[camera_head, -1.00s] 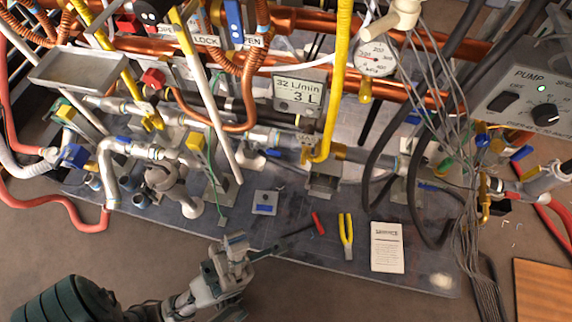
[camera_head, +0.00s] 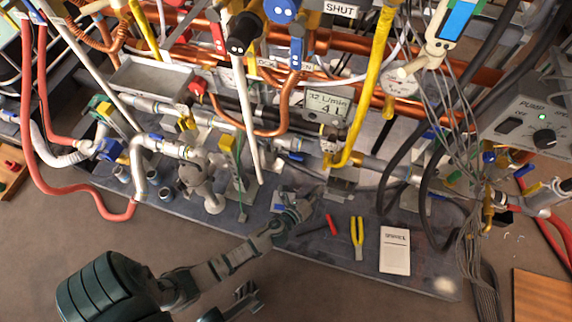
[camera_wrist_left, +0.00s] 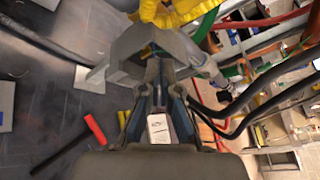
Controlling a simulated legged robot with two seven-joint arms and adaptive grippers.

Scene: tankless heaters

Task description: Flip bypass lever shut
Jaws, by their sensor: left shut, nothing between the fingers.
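Several coloured valve levers sit on the pipework, and I cannot read which is the bypass lever. A blue lever (camera_head: 291,157) is on the grey pipe just above my left gripper. My left gripper (camera_head: 302,207) is low over the dark base plate, below that pipe. In the left wrist view its fingers (camera_wrist_left: 159,92) are shut with nothing held. A grey metal bracket (camera_wrist_left: 150,42) is close in front of the fingertips there, under a yellow pipe (camera_wrist_left: 178,12). No lever shows clearly at the fingertips. My right gripper is not identifiable.
The display (camera_head: 328,104) hangs above. Dark hoses (camera_head: 425,195) crowd the right. A pump box (camera_head: 535,125) is at the far right.

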